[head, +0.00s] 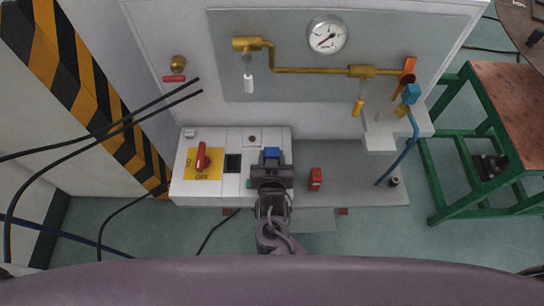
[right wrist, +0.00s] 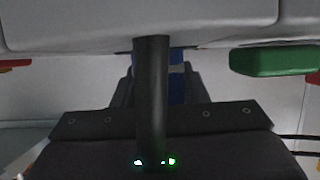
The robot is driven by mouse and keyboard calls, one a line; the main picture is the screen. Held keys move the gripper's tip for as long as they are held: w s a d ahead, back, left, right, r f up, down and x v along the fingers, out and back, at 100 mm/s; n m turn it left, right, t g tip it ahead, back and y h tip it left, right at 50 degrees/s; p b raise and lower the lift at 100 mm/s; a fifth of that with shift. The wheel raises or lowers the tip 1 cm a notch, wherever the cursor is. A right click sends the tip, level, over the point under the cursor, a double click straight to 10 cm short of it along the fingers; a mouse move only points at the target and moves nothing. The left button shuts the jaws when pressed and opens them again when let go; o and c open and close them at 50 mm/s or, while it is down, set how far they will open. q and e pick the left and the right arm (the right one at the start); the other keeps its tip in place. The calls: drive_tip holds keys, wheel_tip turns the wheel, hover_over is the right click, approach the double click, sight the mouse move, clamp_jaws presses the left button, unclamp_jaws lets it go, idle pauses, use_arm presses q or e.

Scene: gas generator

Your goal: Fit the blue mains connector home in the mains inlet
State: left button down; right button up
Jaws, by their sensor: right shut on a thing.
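My right gripper (head: 272,168) is over the white control box and shut on the blue mains connector (head: 271,152). Only the connector's blue top edge shows past the dark jaws. In the right wrist view a strip of the blue connector (right wrist: 177,88) shows behind a thick black cable (right wrist: 151,85), between the dark fingers. The connector's front end is hidden beneath the pale housing at the top of that view. The mains inlet cannot be made out, so I cannot tell how deep the connector sits. My left gripper is not in view.
The white box (head: 180,183) carries a red rotary switch (head: 202,158) on a yellow plate and a dark square opening (head: 233,163). A green block (right wrist: 270,60) is close by on the right in the wrist view. A red item (head: 315,179) stands right of the gripper. Black cables hang left.

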drive_tip(key=shift+f, duration=0.15)
drive_tip(key=o, duration=1.2)
drive_tip(key=shift+s+r, duration=0.15)
drive_tip(key=shift+r, duration=0.05)
drive_tip(key=v, duration=1.1)
drive_tip(key=shift+s+r, duration=0.2)
drive_tip(key=shift+s, duration=0.1)
